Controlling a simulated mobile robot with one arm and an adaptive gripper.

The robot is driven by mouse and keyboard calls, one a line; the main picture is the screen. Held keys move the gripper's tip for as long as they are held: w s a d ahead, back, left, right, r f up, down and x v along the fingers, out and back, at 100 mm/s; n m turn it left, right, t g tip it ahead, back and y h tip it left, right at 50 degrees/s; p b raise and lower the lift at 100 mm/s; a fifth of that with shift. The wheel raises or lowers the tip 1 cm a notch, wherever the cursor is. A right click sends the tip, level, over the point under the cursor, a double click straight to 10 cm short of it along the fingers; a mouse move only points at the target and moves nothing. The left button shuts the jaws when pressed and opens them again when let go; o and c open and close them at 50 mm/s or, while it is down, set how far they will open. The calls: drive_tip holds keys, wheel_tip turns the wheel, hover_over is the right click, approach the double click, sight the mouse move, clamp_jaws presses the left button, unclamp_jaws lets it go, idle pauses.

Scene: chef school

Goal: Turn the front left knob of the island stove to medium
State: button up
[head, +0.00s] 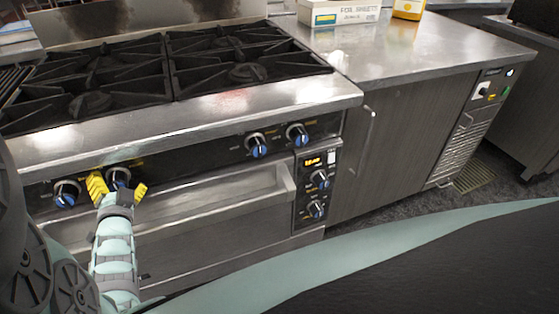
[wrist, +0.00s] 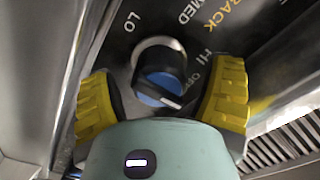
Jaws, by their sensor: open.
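My gripper (head: 118,190) is open, with its yellow fingers on either side of a blue-and-black stove knob (head: 118,176), the second from the left. The wrist view shows this knob (wrist: 162,80) between the two fingers of the gripper (wrist: 160,97), with no clear contact. LO, MED, HI and OFF are printed around it, and a yellow BACK lies beyond MED. A pale line on the knob points to the lower right, toward the OFF side. Another like knob (head: 67,193) is at the far left, left of my gripper.
Two more blue knobs, one (head: 257,146) and another (head: 297,134), sit farther right. An oven control panel (head: 308,200) has two knobs. The oven handle ledge (head: 215,197) juts out below. Black burner grates (head: 230,65) lie above. A steel counter (head: 420,50) adjoins on the right.

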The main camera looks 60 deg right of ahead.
drive_tip(key=shift+d, duration=0.15)
drive_tip(key=shift+c, duration=0.4)
drive_tip(key=c, duration=1.1)
